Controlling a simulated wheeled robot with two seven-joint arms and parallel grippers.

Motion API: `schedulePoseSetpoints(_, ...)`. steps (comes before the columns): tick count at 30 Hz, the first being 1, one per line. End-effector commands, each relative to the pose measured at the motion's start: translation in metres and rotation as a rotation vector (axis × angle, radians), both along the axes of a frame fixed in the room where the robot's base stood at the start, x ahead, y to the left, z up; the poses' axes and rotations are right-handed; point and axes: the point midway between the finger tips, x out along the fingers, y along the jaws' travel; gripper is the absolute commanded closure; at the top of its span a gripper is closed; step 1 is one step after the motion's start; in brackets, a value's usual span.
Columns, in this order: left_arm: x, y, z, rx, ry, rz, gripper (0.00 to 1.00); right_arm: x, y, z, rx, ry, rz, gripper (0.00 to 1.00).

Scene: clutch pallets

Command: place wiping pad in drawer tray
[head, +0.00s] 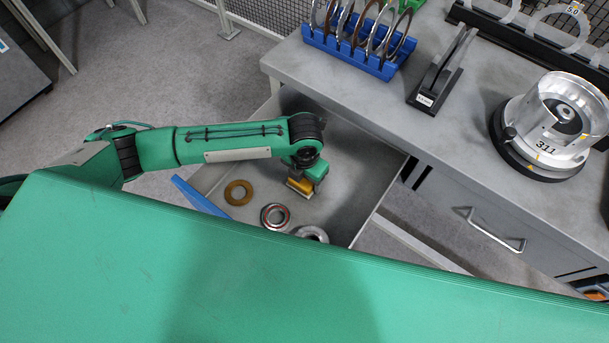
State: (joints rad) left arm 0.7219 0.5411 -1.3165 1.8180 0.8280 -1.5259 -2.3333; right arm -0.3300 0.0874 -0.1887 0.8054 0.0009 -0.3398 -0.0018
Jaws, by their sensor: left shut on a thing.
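My left gripper (304,182) reaches in from the left, pointing down over the open drawer tray (345,185). It is shut on a small yellow wiping pad (298,189), which is partly covered by the gripper. The pad is over or on the grey drawer floor; I cannot tell whether it touches. The drawer tray is pulled out from under the grey bench. My right gripper is not in view.
A brown ring (238,192), a red-edged bearing ring (275,216) and a metal ring (312,234) lie in the drawer's near part. A blue rack of discs (362,55), a black stand (440,75) and a metal housing (548,125) stand on the bench (400,100).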

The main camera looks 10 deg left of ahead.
Motion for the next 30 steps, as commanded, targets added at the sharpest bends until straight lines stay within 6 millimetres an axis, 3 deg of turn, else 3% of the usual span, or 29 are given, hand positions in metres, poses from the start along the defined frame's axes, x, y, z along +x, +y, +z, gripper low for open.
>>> schedulePoseSetpoints(1, 0.0, 0.0, -0.002, 0.0, 0.0, 0.0, 0.57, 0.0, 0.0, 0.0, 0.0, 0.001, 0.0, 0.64)
schedulePoseSetpoints(2, 0.0, 0.0, -0.001, 0.0, 0.0, 0.0, 0.27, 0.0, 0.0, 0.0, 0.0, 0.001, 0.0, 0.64)
schedulePoseSetpoints(4, 0.0, 0.0, -0.001, 0.0, 0.0, 0.0, 0.13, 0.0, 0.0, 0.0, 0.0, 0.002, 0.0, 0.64)
schedulePoseSetpoints(5, 0.0, 0.0, -0.001, 0.0, 0.0, 0.0, 0.11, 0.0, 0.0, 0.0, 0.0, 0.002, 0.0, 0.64)
schedulePoseSetpoints(13, 0.0, 0.0, 0.0, 0.0, 0.0, 0.0, 0.11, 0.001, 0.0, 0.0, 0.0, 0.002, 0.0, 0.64)
schedulePoseSetpoints(17, 0.001, 0.0, 0.009, 0.001, -0.001, 0.0, 0.11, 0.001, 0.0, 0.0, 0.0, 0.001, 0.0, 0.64)
schedulePoseSetpoints(30, 0.001, 0.0, 0.097, 0.0, -0.003, 0.0, 0.11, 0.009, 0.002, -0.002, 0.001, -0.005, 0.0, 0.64)
